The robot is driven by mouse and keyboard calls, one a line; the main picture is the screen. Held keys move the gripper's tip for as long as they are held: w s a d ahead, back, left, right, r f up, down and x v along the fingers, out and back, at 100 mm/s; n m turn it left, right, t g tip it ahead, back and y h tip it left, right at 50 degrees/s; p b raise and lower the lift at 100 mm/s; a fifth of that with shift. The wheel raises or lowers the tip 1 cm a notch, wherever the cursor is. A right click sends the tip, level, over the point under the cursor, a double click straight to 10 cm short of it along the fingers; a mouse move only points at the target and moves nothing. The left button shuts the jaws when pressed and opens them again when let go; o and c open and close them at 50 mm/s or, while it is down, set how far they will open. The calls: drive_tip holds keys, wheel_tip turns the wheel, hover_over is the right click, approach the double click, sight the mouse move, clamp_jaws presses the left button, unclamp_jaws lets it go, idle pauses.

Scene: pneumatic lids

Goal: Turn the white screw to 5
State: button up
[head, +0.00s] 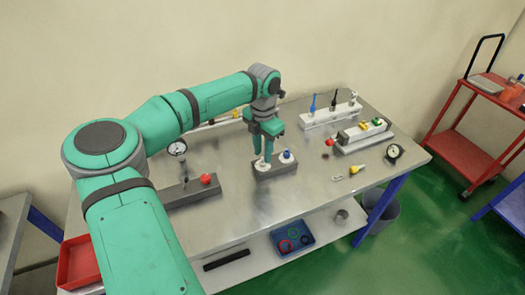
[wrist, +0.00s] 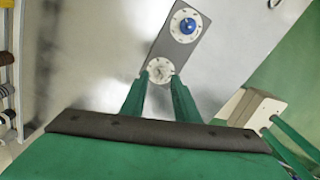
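The white screw (head: 263,163) sits on a round white dial at the left end of a dark grey block on the bench. In the wrist view, the white screw (wrist: 160,71) lies between my two fingertips. A blue screw (head: 287,155) on its own white dial is at the block's other end; it also shows in the wrist view (wrist: 187,26). My gripper (head: 263,157) points down over the white screw. Its fingers (wrist: 160,75) stand apart, one on each side of the screw, with no clear contact visible. The dial's numbers are too small to read.
A red knob (head: 206,179) on a dark block and a gauge (head: 177,148) are on the left. A white rack (head: 330,115), a white block with coloured parts (head: 362,135) and a black gauge (head: 393,151) are on the right. Bare bench lies around the screw block.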

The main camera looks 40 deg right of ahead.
wheel_tip(320, 180, up, 11)
idle(0.4)
drive_tip(key=shift+f, duration=0.15)
